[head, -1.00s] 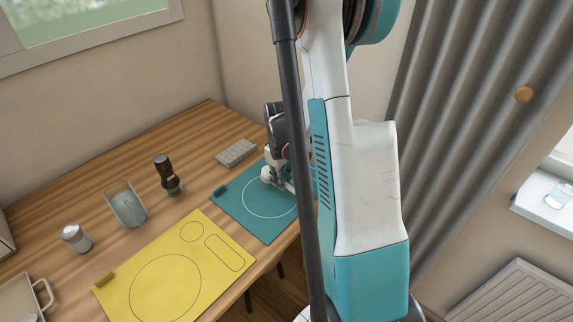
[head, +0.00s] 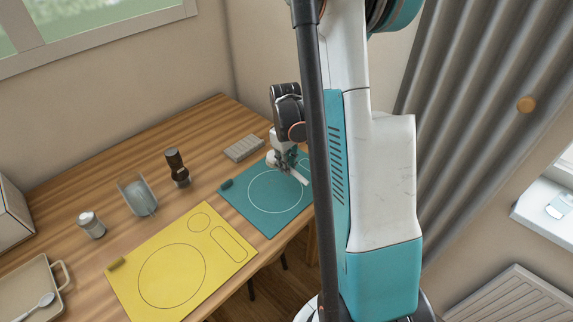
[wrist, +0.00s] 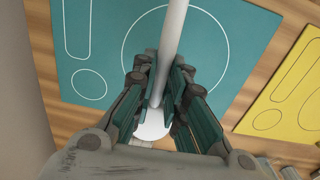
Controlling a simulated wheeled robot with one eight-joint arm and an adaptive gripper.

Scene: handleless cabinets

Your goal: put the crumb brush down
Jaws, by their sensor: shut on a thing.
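My gripper (head: 284,166) is over the teal mat (head: 245,206), near its far right part. It is shut on the crumb brush (head: 298,177), which shows as a slim white bar pointing toward the mat's near right edge. In the wrist view the brush (wrist: 172,45) runs between the two fingers (wrist: 160,98), with a rounded white end below them. It crosses the large circle outline on the teal mat (wrist: 100,30). I cannot tell whether the brush touches the mat. My arm hides the mat's right edge in the head view.
A yellow mat (head: 128,292) lies at the front left. A grey ridged block (head: 244,148) lies behind the teal mat. A dark mill (head: 176,165), a clear holder (head: 137,197) and a shaker (head: 90,225) stand further left. A tray (head: 20,284) holds a spoon (head: 38,303).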

